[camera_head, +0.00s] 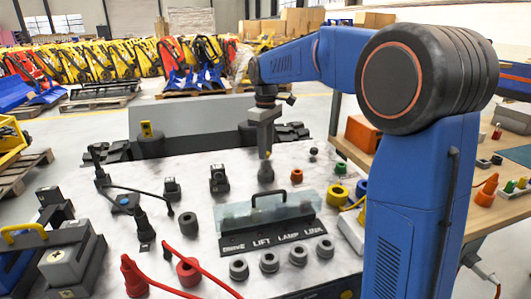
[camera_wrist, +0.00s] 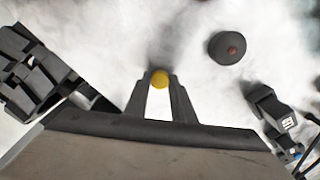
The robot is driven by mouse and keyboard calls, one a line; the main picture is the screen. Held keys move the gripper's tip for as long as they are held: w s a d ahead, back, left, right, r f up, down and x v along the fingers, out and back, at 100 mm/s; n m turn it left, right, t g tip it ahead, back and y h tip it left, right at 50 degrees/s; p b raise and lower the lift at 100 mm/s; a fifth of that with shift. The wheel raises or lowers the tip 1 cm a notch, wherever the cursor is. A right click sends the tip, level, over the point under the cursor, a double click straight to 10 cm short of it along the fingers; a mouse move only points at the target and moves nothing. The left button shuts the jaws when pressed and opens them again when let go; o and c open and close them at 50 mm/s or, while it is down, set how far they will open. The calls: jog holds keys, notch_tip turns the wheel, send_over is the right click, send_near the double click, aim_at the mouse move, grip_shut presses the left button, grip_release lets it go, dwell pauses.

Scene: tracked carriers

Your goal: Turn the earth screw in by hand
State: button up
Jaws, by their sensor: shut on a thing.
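My gripper (camera_head: 265,154) points down over the far middle of a white speckled carrier top (camera_head: 200,165). In the wrist view my gripper (camera_wrist: 160,82) is shut on a small round yellow head, the earth screw (camera_wrist: 160,79) by its look. The yellow head sits between the two fingertips. In the head view the fingertips hide it, and a dark round post (camera_head: 265,173) stands directly below them. I cannot tell how deep the screw sits or whether it touches the post.
A clear cover (camera_head: 270,208) stands behind a dark label strip (camera_head: 272,240), with several grey sockets in front. Red cables and a red socket (camera_head: 188,271) lie front left. A workbench (camera_head: 497,215) is at right.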

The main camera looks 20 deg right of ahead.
jog(key=m, duration=0.5)
jog(key=shift+m, duration=0.4)
jog(key=m, duration=0.4)
jog(key=shift+m, duration=1.2)
jog(key=m, duration=0.7)
jog(key=o, duration=0.9)
